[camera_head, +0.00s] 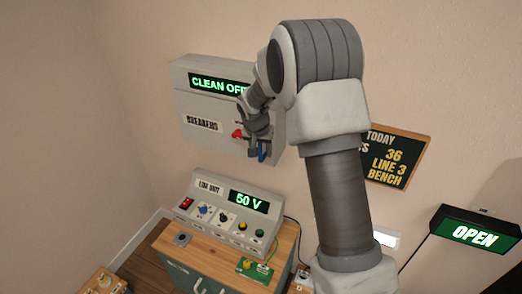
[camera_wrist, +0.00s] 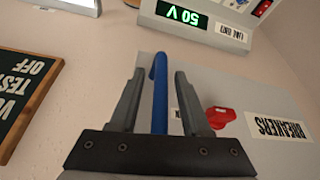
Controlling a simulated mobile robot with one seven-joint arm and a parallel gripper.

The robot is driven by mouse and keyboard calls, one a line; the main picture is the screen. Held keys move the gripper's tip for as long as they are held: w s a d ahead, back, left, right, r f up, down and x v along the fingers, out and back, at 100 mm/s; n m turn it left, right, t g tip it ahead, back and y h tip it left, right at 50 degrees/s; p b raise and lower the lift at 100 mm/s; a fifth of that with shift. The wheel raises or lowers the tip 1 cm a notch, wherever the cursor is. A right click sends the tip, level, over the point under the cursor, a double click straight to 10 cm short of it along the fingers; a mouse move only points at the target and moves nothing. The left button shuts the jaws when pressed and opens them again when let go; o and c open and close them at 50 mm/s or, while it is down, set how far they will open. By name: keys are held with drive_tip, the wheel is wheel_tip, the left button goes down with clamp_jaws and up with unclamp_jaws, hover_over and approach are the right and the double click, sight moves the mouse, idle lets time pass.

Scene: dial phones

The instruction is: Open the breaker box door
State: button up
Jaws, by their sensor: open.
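The grey breaker box (camera_head: 205,143) is on the wall, with a lit "CLEAN OFF…" display at its top. Its door looks closed and carries a "BREAKERS" label and a red part (camera_head: 237,134). The blue handle (camera_head: 262,152) is at the door's right side, partly hidden by my gripper (camera_head: 262,138). In the wrist view the handle (camera_wrist: 160,95) stands between the two spread fingers of my gripper (camera_wrist: 160,74). Gaps show on both sides of it. The door face (camera_wrist: 245,85) and the red part (camera_wrist: 221,116) lie beyond the fingers.
A line unit (camera_head: 215,222) with a "50 V" display and knobs sits on a wooden-topped cabinet (camera_head: 180,262) below the box. A dark notice board (camera_head: 397,158) hangs at right, behind my arm. A green "OPEN" sign (camera_head: 474,236) is farther right.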

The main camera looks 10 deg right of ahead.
clamp_jaws()
idle(1.5)
